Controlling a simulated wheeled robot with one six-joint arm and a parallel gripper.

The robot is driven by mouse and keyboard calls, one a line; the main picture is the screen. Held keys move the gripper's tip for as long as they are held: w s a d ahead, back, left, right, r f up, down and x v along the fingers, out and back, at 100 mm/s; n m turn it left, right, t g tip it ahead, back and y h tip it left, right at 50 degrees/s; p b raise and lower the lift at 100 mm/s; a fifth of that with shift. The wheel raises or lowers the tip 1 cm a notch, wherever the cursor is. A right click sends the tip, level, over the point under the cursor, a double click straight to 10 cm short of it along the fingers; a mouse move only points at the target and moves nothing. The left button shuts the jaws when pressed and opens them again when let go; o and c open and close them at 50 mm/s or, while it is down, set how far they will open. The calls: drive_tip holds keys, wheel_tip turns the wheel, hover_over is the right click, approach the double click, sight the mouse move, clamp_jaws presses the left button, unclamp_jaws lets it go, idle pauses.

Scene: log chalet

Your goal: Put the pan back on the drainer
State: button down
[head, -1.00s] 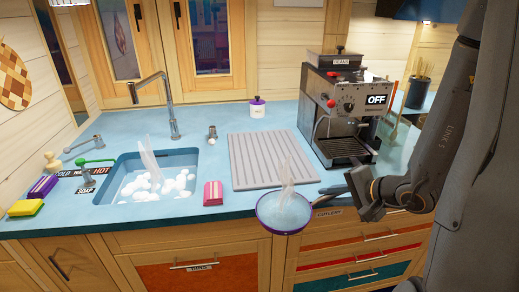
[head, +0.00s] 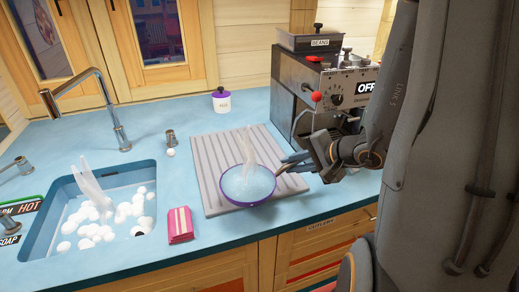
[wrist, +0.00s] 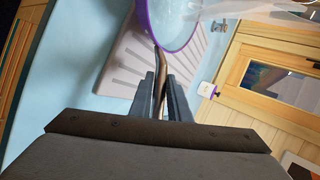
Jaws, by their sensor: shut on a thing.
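The pan (head: 249,186) has a purple rim, a pale blue inside and a dark handle, with white vapour above it. My gripper (head: 312,160) is shut on its handle, right of the pan. In the wrist view the handle runs between the two fingers (wrist: 164,85), and the pan (wrist: 178,18) is at the top, partly cut off. The drainer (head: 208,168) is a grey ribbed board on the blue counter. The pan is over its front right part; whether it touches the drainer I cannot tell.
The coffee machine (head: 330,90) stands close behind my gripper. The sink (head: 40,232) with white suds is at left. A pink sponge (head: 180,224) lies by the drainer's front left. A white jar (head: 221,101) with a purple lid stands behind the drainer.

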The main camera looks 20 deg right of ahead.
drive_tip(key=shift+w+f+b, duration=0.1)
drive_tip(key=shift+w+b, duration=0.75)
drive_tip(key=shift+b, duration=1.4)
drive_tip(key=b, duration=0.2)
drive_tip(key=shift+w+b, duration=0.3)
drive_tip(key=w+p, duration=0.4)
drive_tip(key=w, duration=1)
drive_tip(key=shift+w+p, duration=0.15)
drive_tip(key=shift+p, duration=0.25)
drive_tip(key=shift+w+f+p, duration=0.2)
drive_tip(key=shift+f+p, duration=0.25)
drive_tip(key=shift+f, duration=0.35)
drive_tip(key=shift+w+f+p, duration=0.15)
drive_tip(key=shift+f+p, duration=0.3)
drive_tip(key=shift+f, duration=0.35)
drive_tip(key=c, duration=1.7)
unclamp_jaws()
drive_tip(key=shift+s+f, duration=0.1)
drive_tip(key=shift+f, duration=0.05)
drive_tip(key=shift+o, duration=0.2)
